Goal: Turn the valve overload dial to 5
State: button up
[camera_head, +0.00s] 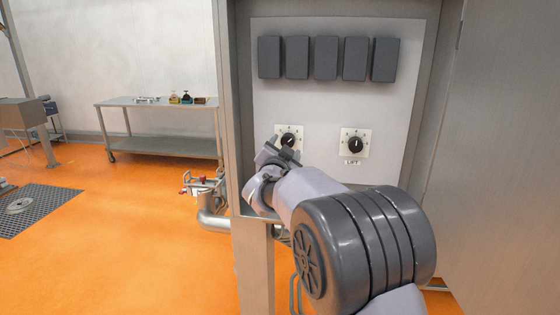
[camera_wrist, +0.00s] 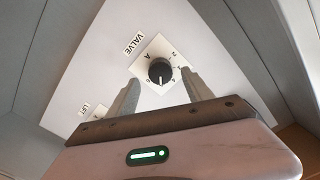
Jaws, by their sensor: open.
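The valve dial (camera_wrist: 160,71) is a round black knob on a white square plate marked with "A" and numbers, with the label VALVE beside it. In the wrist view its white pointer line points down, toward my gripper; the mark it points at cannot be read. In the head view the valve dial (camera_head: 289,140) is the left of two dials, partly covered by my gripper (camera_head: 281,149). My gripper (camera_wrist: 161,78) is open, its fingertips on either side of the knob in the picture. Whether they touch or reach around it cannot be told.
The LIFT dial (camera_head: 355,144) sits to the right on the same pale panel (camera_head: 325,105). Several dark grey blocks (camera_head: 325,58) line the panel's top. The metal cabinet's side walls (camera_head: 425,100) surround it. A steel table (camera_head: 160,147) stands far left.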

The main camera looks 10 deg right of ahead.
jog(key=v, duration=1.3)
jog(key=shift+s+p, duration=0.2)
jog(key=shift+p, duration=0.1)
jog(key=shift+r, duration=0.15)
jog(key=s+f+n+g+y, duration=0.2)
jog(key=s+f+g, duration=0.1)
jog(key=s, duration=0.9)
jog(key=s+d+f+n+g+y, duration=0.1)
jog(key=s+f+n+g+y, duration=0.1)
jog(key=s, duration=1.1)
jog(key=s+f+n+g+y, duration=0.2)
jog(key=s+f+g, duration=0.4)
jog(key=s, duration=0.6)
jog(key=shift+s+d+f+y, duration=0.15)
jog(key=shift+s+f+y, duration=0.15)
jog(key=shift+f+y, duration=0.5)
